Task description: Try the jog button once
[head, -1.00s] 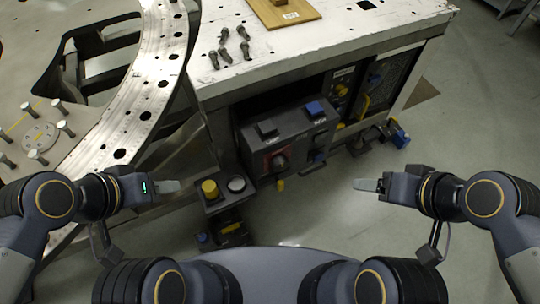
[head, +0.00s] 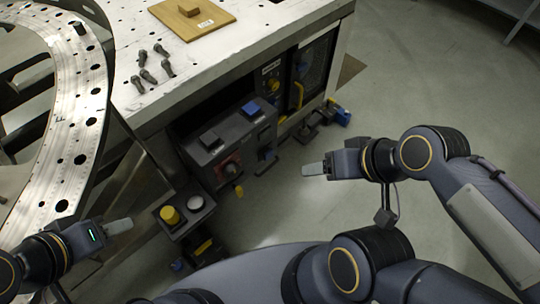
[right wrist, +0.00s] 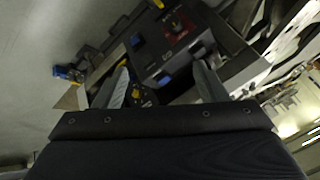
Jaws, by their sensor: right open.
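A dark grey control box (head: 225,146) sits under the worktable's edge. On its top are a black square button (head: 208,138) and a blue square button (head: 250,107); its front has a red plate with a knob (head: 229,166). A lower box carries a yellow round button (head: 169,215) and a white round button (head: 195,202). I cannot read which is the jog button. My left gripper (head: 119,226) is left of the lower box, apart from it; its jaw gap is hidden. My right gripper (head: 313,169) is open and empty, right of the control box; its fingers (right wrist: 165,84) frame that equipment in the right wrist view.
The worktable (head: 240,50) holds a wooden board (head: 192,18) and several dark bolts. A curved, drilled metal plate (head: 70,130) lies at left. A yellow-knobbed panel (head: 271,84) and a blue item (head: 341,115) lie beyond the control box. Open floor (head: 420,90) is at right.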

